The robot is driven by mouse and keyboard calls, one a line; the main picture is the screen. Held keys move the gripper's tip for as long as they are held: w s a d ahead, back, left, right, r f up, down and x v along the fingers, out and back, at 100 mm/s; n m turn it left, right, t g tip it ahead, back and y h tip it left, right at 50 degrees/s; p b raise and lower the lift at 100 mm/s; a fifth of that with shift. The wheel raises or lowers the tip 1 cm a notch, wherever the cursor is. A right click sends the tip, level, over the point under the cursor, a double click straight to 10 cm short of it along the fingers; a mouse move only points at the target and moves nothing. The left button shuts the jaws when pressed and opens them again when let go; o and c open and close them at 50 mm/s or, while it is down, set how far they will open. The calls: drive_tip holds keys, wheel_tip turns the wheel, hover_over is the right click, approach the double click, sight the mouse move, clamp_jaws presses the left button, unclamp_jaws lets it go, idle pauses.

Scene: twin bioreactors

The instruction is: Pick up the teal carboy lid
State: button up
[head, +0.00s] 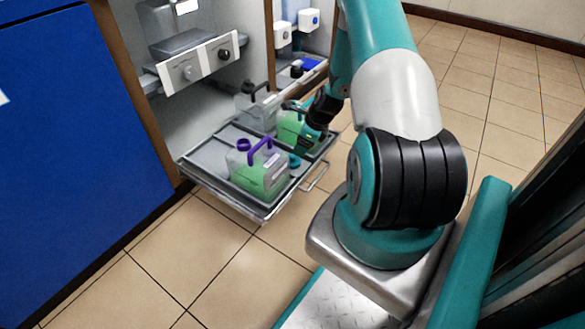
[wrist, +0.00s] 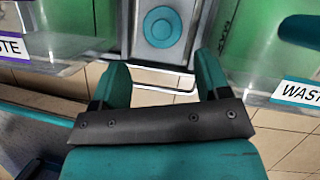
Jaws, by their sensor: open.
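The teal carboy lid (wrist: 162,27) is a round disc with a raised centre. It lies on a grey strip of the tray, between two carboys, at the top middle of the wrist view. It also shows in the head view (head: 294,160), small, beside the purple-handled carboy (head: 262,176). My gripper (wrist: 161,62) is open and empty. Its two teal fingers point toward the lid, one to each side of it in the picture, and the lid lies beyond the fingertips, apart from them. In the head view the arm partly hides the gripper.
The pulled-out tray (head: 228,196) holds the purple-handled carboy, a second green-filled carboy (head: 289,124) and a grey one (head: 262,112) behind. A metal handle (head: 314,177) sticks out at its front. A blue panel (head: 75,130) stands left. Tiled floor in front is clear.

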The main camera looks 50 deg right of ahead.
sight(293, 156)
drive_tip(key=b+x, duration=0.3)
drive_tip(key=x, duration=0.1)
drive_tip(key=b+x, duration=0.2)
drive_tip(key=x, duration=0.2)
drive_tip(key=shift+w+b, duration=0.25)
drive_tip(key=shift+b, duration=0.15)
drive_tip(key=shift+r, duration=0.1)
drive_tip(key=shift+c, duration=0.2)
drive_tip(key=c, duration=0.6)
